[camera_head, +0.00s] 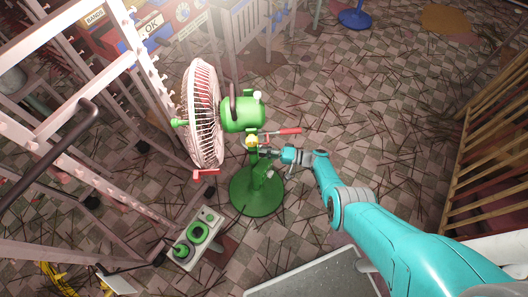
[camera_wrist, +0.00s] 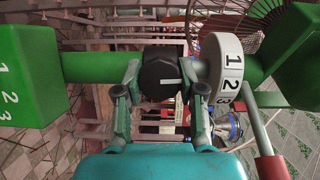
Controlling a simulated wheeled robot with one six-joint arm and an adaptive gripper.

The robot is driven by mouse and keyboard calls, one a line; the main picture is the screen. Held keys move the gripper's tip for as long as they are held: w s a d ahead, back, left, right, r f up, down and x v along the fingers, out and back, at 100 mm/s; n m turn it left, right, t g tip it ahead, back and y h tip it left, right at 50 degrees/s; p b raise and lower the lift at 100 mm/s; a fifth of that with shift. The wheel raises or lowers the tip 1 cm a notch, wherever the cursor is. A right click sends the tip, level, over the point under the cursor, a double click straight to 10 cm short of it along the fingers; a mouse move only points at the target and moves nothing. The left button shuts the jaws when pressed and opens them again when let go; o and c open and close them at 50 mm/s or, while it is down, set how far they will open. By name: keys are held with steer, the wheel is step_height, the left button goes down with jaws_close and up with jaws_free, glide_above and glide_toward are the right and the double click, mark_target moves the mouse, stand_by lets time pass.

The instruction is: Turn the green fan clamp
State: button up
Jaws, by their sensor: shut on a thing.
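The green fan stands on a round green base (camera_head: 252,200) in the head view, with a pink-white cage (camera_head: 204,115) and a green motor housing (camera_head: 240,115). My gripper (camera_head: 270,152) reaches its post from the right. In the wrist view, a black knob (camera_wrist: 162,74) with a white line sits on the green post (camera_wrist: 95,67), between my fingers (camera_wrist: 166,84), which are shut on it. A white ring marked 1 2 3 (camera_wrist: 228,70) lies just right of the knob. The clamp is small and partly hidden by my gripper in the head view.
A red-handled lever (camera_head: 284,132) sticks out by the post; it also shows close to my right finger in the wrist view (camera_wrist: 268,160). A small control panel (camera_head: 196,238) is below left, metal racks (camera_head: 130,60) left. Patterned floor is open toward the upper right.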

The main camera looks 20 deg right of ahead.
steer(key=o, duration=1.2)
steer(key=shift+c, duration=0.2)
steer(key=v, duration=1.2)
steer(key=shift+f, duration=0.1)
